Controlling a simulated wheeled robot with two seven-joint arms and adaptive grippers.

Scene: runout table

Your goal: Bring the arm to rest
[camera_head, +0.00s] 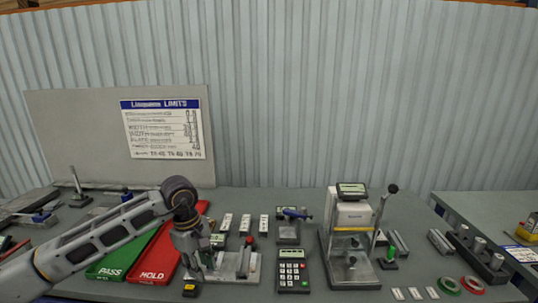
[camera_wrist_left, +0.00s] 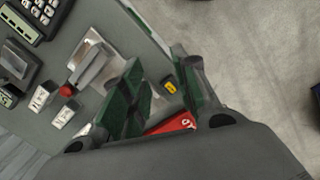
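My left arm (camera_head: 105,235) reaches in from the left over the table. Its gripper (camera_head: 203,266) points down, just left of a metal fixture with a red knob (camera_head: 240,262). In the left wrist view the two green-padded fingers of the gripper (camera_wrist_left: 158,62) stand apart with nothing held between them. A small yellow tag or device (camera_wrist_left: 170,87) shows beyond the gap; it also lies in front of the gripper in the head view (camera_head: 190,290). Whether the fingertips touch the fixture I cannot tell. My right gripper is not in view.
A green PASS tray (camera_head: 110,266) and a red HOLD tray (camera_head: 157,262) lie beside and under the arm. A calculator-like keypad (camera_head: 292,272) and a white press-like gauge (camera_head: 350,235) stand to the right. A limits board (camera_head: 160,130) stands behind.

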